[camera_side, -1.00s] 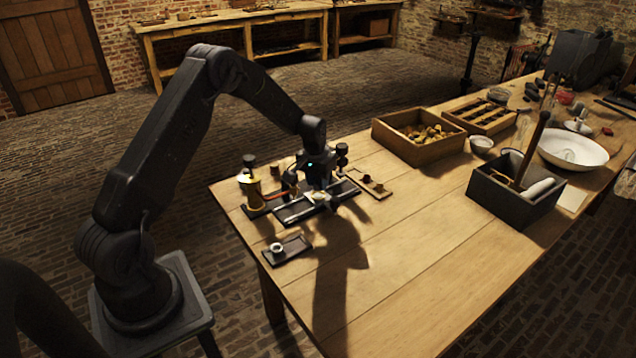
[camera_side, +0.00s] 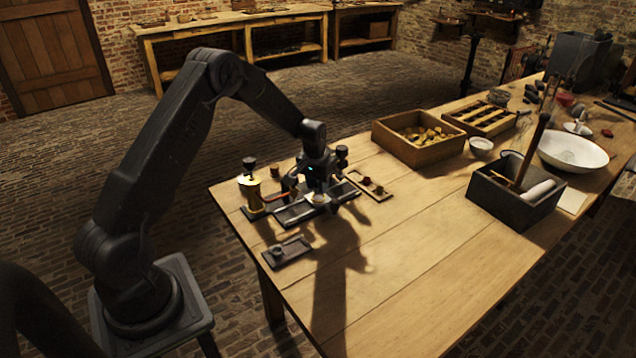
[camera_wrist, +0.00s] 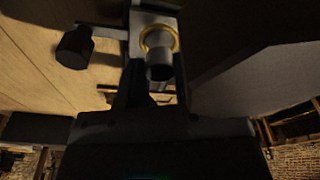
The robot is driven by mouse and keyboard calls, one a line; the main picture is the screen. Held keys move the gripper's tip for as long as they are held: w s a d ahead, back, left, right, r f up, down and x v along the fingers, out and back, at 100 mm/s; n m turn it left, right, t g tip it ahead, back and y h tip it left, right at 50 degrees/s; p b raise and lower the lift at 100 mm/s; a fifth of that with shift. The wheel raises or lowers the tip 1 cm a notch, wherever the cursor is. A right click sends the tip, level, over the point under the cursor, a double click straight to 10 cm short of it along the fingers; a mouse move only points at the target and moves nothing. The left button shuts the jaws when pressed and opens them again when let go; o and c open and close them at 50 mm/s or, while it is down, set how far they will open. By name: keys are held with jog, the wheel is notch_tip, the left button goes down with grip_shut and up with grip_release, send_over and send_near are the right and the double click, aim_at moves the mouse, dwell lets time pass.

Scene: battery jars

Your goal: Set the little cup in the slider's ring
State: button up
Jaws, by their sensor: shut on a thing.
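The slider (camera_side: 319,200) shows as a small pale piece under my gripper. Its brass ring (camera_wrist: 158,38) shows in the wrist view, just beyond the post.
A brass jar (camera_side: 250,188) with a black knob stands left of the rail. A small wooden tray (camera_side: 372,188) lies right of it. A wooden box (camera_side: 404,149) and a dark bin (camera_side: 514,204) stand farther right. The front middle of the table is clear.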

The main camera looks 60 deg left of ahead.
aim_at(315, 188)
jog(key=shift+f, duration=0.65)
dwell(1.0)
jog(key=shift+r, duration=0.4)
jog(key=shift+f, duration=0.9)
dwell(0.9)
jog(key=o, duration=0.6)
jog(key=shift+r, duration=0.15)
jog(key=shift+s+d+r, duration=0.1)
jog(key=shift+s+r, duration=0.1)
jog(key=shift+r, duration=1.45)
jog(key=shift+s+d+r, duration=0.1)
jog(key=shift+s+r, duration=0.1)
jog(key=shift+r, duration=1.5)
jog(key=shift+s+d+r, duration=0.1)
jog(key=shift+s+r, duration=0.1)
jog(key=shift+r, duration=1.8)
